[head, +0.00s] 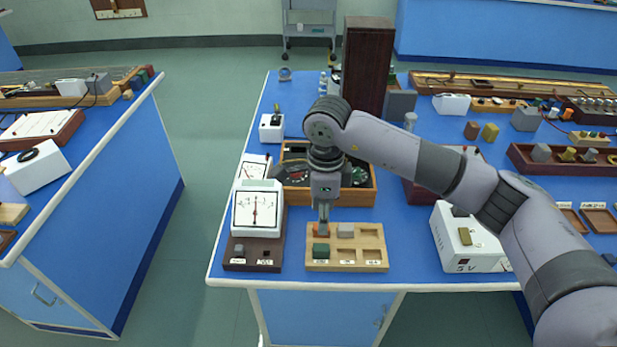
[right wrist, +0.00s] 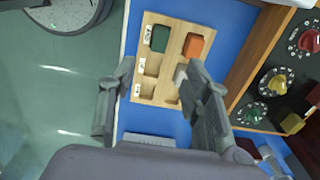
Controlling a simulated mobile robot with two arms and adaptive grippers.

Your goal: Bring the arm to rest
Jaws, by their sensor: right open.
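My right arm reaches in from the right in the head view. Its gripper (head: 323,218) points down over the back left part of a wooden sorting tray (head: 375,266). In the right wrist view the two fingers of the right gripper (right wrist: 158,92) are wide apart with nothing between them. The tray (right wrist: 151,87) holds a green block (head: 320,250), an orange block (head: 322,230) and a grey block (head: 345,230); several compartments are empty. In the wrist view the grey block is partly hidden by a finger. My left gripper is not in view.
A white dial meter (head: 257,210) stands left of the tray. Behind is a wooden box with knobs (head: 298,197); a tall dark wooden block (head: 367,70) stands farther back. A white supply box (head: 463,240) is to the right. The aisle floor (head: 200,150) is clear.

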